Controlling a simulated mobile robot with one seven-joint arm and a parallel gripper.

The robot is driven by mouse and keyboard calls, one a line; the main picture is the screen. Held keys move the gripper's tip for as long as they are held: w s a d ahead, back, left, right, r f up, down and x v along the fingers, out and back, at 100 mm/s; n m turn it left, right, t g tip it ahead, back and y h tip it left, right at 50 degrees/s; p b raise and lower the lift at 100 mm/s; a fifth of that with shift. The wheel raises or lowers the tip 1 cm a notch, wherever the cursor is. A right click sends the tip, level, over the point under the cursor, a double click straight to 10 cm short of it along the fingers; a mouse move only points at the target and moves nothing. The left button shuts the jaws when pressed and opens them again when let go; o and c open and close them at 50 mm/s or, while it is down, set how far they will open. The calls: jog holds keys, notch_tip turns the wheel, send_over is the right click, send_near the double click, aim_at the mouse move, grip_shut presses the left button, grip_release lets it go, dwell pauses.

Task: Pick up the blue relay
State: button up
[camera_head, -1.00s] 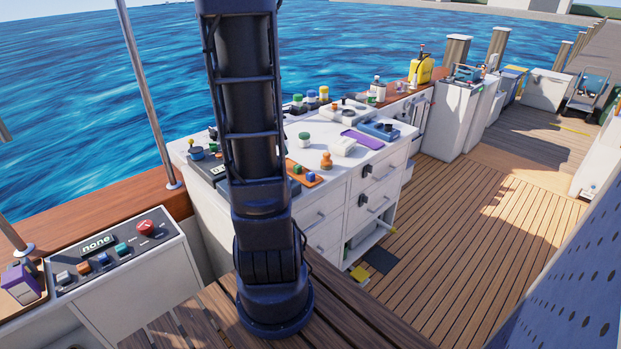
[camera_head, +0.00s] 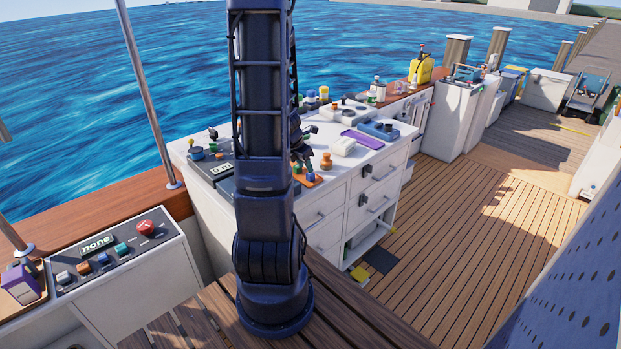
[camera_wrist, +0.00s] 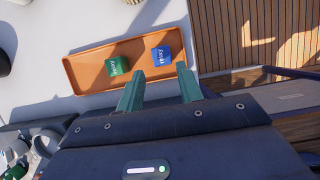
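The blue relay (camera_wrist: 162,56) sits in the right part of an orange tray (camera_wrist: 92,59) in the wrist view. A green relay (camera_wrist: 118,66) lies to its left in the same tray. My gripper (camera_wrist: 159,83) has its two green fingers spread apart with nothing between them. The fingertips are at the tray's near edge in the picture, with the blue relay just beyond them and nearer the right finger. In the head view my gripper (camera_head: 302,150) is partly hidden behind my arm, over the tray (camera_head: 310,181). I cannot make out the blue relay clearly there.
The tray lies on a white counter (camera_head: 340,133). A brown stamp-like object (camera_head: 326,162), a white box (camera_head: 343,146) and a purple tray (camera_head: 363,140) are to its right. A dark panel with a display (camera_head: 221,170) is to its left. Open deck (camera_head: 470,215) lies at right.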

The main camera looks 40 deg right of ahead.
aim_at(310, 177)
jog(key=shift+x, duration=2.75)
jog(key=shift+s, duration=0.15)
jog(key=shift+r, duration=0.1)
jog(key=c, duration=0.7)
